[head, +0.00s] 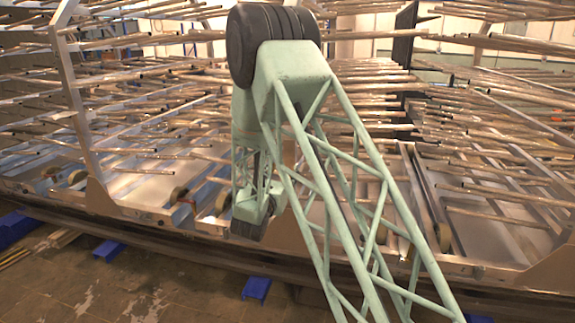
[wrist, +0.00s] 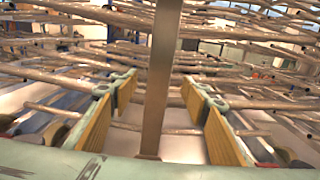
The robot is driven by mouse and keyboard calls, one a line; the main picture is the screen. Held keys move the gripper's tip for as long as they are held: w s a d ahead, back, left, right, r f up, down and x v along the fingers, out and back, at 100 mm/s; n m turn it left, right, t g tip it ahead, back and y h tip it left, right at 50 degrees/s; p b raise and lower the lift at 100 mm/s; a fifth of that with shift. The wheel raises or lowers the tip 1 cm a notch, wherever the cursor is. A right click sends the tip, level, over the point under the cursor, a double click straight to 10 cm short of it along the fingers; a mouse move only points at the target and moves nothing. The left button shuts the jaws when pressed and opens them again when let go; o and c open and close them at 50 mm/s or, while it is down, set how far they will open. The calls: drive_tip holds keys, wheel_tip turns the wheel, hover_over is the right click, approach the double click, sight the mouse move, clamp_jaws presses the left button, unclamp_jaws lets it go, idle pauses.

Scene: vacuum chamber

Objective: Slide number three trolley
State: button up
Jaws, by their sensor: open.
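Trolleys with racks of many thin metal rods fill the head view; a pale metal trolley frame post (head: 75,100) stands at the left. I see no number, so I cannot tell which trolley is number three. My gripper (wrist: 158,88) is open in the wrist view, its two fingers with tan pads wide apart. An upright metal post (wrist: 162,80) shows between the fingers, with a gap on both sides. I cannot tell its exact depth relative to the fingertips. In the head view my arm and wrist hang in front of the racks, and the fingers are hidden.
Rods (head: 500,150) stick out toward me on both sides of my arm. Wheels (head: 178,195) show along the trolley bottoms. A dark rail (head: 180,255) runs along the front, with blue supports (head: 257,289) below. The floor (head: 100,285) at the lower left is mostly clear.

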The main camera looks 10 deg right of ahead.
drive_tip(key=x, duration=0.6)
drive_tip(key=shift+w+b, duration=0.25)
drive_tip(key=shift+b, duration=0.05)
drive_tip(key=shift+d, duration=0.1)
drive_tip(key=c, duration=1.2)
drive_tip(key=shift+o, duration=0.2)
drive_tip(key=shift+s+f, duration=0.1)
